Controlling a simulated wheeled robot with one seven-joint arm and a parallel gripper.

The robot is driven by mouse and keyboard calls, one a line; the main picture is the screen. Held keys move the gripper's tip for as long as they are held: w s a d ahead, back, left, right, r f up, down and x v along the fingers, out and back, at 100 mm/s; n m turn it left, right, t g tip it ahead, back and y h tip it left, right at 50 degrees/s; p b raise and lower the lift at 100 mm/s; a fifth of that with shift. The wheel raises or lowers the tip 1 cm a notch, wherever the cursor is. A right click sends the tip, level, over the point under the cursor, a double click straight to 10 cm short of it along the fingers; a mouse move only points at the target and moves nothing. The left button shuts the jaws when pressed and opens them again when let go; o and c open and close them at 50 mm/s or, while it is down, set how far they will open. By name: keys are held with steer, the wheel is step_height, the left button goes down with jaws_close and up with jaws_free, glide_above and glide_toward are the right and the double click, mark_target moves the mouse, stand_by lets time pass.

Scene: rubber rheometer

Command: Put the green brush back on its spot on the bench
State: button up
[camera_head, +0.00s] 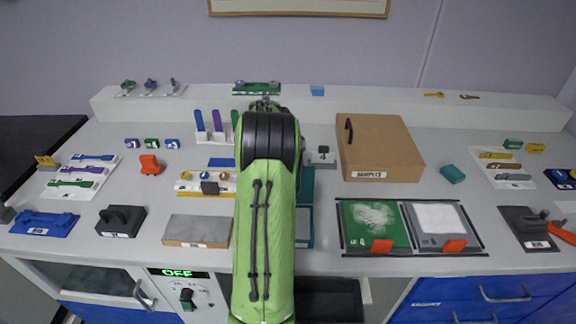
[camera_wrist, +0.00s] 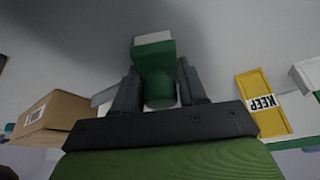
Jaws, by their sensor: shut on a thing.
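In the wrist view my gripper (camera_wrist: 158,85) is shut on the green brush (camera_wrist: 158,60). The brush has a round green handle between the two dark fingers and a wider green head with a pale white end, pointing away from the gripper. A grey-white surface fills the view behind it; the gap to it cannot be judged. In the head view my green-sleeved arm reaches over the middle of the bench (camera_head: 135,196) and hides the gripper and brush. The brush's spot cannot be made out.
A cardboard box (camera_head: 380,150) stands right of my arm and shows in the wrist view (camera_wrist: 52,118). A yellow KEEP plate (camera_wrist: 263,103) is at the wrist view's right. Green and grey trays (camera_head: 373,224) lie front right. Small tools and a grey slab (camera_head: 197,230) lie left.

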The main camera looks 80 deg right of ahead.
steer(key=shift+f, duration=0.1)
steer(key=o, duration=1)
steer(key=shift+r, duration=0.4)
steer(key=p+v, duration=0.2)
steer(key=v, duration=0.9)
steer(key=shift+a+r+p, duration=0.15)
steer(key=shift+r+p, duration=0.2)
steer(key=shift+w, duration=0.1)
